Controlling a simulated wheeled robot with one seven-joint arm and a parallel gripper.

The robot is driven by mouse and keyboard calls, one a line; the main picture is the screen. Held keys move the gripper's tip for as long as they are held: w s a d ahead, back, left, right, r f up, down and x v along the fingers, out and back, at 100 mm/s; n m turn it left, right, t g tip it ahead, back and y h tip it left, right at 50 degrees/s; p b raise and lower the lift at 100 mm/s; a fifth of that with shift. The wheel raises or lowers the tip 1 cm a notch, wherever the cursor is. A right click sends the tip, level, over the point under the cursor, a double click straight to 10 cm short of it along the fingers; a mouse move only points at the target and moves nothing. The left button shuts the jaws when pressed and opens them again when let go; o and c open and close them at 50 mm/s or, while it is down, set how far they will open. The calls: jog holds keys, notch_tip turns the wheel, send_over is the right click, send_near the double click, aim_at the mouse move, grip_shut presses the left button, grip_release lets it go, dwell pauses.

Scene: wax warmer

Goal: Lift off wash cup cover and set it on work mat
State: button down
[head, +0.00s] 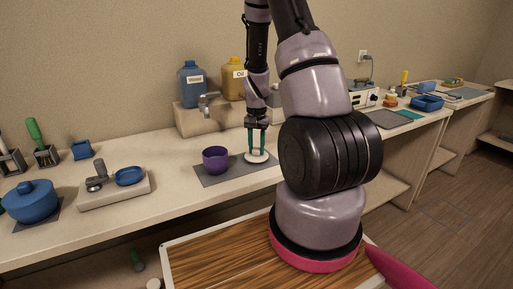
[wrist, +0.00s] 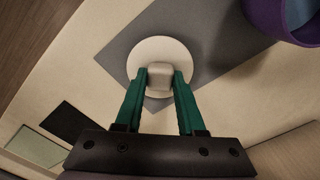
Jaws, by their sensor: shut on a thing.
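The wash cup is likely the purple cup (head: 215,160), which stands uncovered on the grey work mat (head: 210,180). It also shows at the top right of the wrist view (wrist: 270,25). The cover is a round cream disc (head: 257,158) with a squarish knob. My gripper (head: 257,148) points down with its green fingers shut on the knob; the wrist view shows the cover between the fingertips (wrist: 160,75). The cover is at the right end of the mat, partly past its edge in the wrist view. I cannot tell whether it touches the mat.
A blue bottle (head: 194,84) and a yellow bottle (head: 233,79) stand on a raised block behind the mat. A blue lidded pot (head: 31,201) and a stand with a blue dish (head: 130,176) are to the left. Bare counter lies between stand and mat.

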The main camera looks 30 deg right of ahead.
jog(key=shift+f, duration=0.6)
dwell(0.3)
jog(key=shift+c, duration=2.2)
grip_release()
jog(key=shift+r, duration=0.15)
jog(key=shift+r, duration=3.9)
notch_tip(320, 180, up, 11)
jog(key=shift+f, duration=0.1)
